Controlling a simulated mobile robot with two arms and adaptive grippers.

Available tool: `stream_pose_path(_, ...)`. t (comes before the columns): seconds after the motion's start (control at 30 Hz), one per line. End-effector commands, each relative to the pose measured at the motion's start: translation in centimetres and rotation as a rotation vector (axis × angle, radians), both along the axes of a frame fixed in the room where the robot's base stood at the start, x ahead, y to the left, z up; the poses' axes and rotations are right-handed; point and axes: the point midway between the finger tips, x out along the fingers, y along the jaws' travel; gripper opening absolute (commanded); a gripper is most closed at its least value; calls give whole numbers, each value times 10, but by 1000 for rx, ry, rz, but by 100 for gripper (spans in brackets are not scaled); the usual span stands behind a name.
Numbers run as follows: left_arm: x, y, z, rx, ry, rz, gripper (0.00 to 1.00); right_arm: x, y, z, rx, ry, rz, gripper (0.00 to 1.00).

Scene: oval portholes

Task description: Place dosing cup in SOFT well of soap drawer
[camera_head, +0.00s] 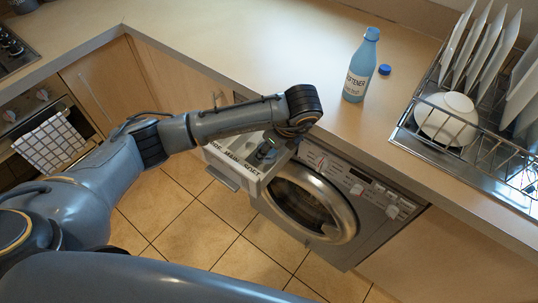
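The soap drawer (233,165) is pulled out at the top left of the washing machine, with dark lettering along its front edge, too small to read surely. My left arm reaches over it from the left. My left gripper (267,152) points down at the right part of the drawer, small and dark under the wrist. Whether its fingers are open or shut cannot be made out. I cannot make out the dosing cup; the wrist and gripper hide part of the drawer's inside. My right gripper is out of view.
A blue softener bottle (361,66) stands upright on the counter (250,45), with a blue cap (385,70) beside it. A dish rack (450,110) with plates and a white bowl (446,118) stands at right. The washing machine (325,195) is below the counter.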

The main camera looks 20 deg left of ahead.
Motion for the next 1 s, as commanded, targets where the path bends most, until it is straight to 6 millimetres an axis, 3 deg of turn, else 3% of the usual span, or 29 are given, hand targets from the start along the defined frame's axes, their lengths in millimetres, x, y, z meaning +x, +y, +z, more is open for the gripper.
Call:
stream_pose_path(0.23, 11, 0, -11, 0, -2, 0, 17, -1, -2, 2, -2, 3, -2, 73)
stream_pose_path(0.47, 11, 0, -40, 0, -2, -1, 17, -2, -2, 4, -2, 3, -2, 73)
stream_pose_path(0.87, 11, 0, -46, 0, -3, -1, 17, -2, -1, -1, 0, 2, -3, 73)
stream_pose_path(0.9, 11, 0, -45, -1, -3, -2, 55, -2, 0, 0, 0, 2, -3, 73)
stream_pose_path(1.0, 11, 0, -45, -1, -3, -1, 71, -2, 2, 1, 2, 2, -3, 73)
